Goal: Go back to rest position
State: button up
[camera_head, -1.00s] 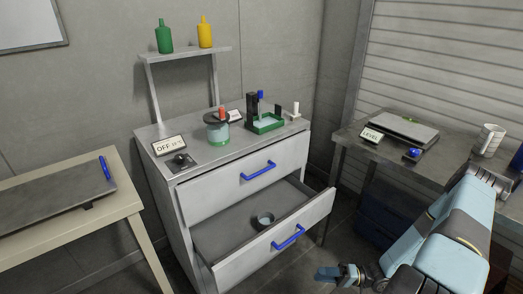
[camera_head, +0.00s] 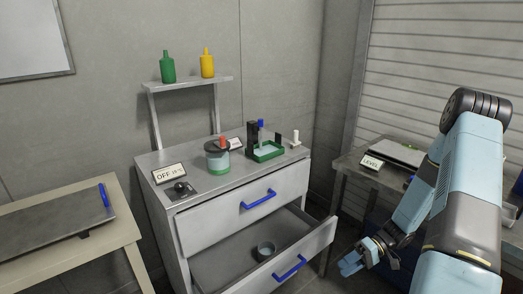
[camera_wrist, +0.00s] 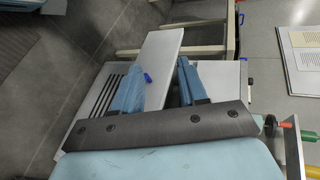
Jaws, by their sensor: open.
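My gripper (camera_head: 358,262) hangs in front of the lower right of the grey drawer cabinet (camera_head: 180,237), near the open lower drawer. In the wrist view its two blue fingers (camera_wrist: 160,80) stand apart with nothing held between them. My arm bends down to it from the right side of the head view. The lower drawer (camera_head: 225,262) is pulled out and has a small grey cup (camera_head: 265,250) in it. The upper drawer (camera_head: 222,219) is shut.
A beige table (camera_head: 70,258) stands at the left. A metal table (camera_head: 352,163) with a LEVEL sign is at the right, partly behind my arm. On the cabinet top are a red-knobbed pot (camera_head: 217,160) and a green tray (camera_head: 268,151).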

notch_tip(320, 180, up, 27)
jog(key=s+a+t+h, duration=0.1)
jog(key=a+t+h, duration=0.1)
jog(key=h, duration=0.7)
jog(key=s+a+r+m+t+h, duration=0.1)
jog(key=s+r+t+h, duration=0.1)
jog(key=s+r+t, duration=0.2)
jog(key=s+a+r+m+t+h, duration=0.1)
jog(key=s+r+t, duration=0.3)
jog(key=s+r, duration=0.5)
notch_tip(320, 180, up, 4)
jog(key=shift+s+a+r+m+h, duration=0.1)
jog(key=shift+s+a+m+h, duration=0.25)
jog(key=shift+m, duration=0.35)
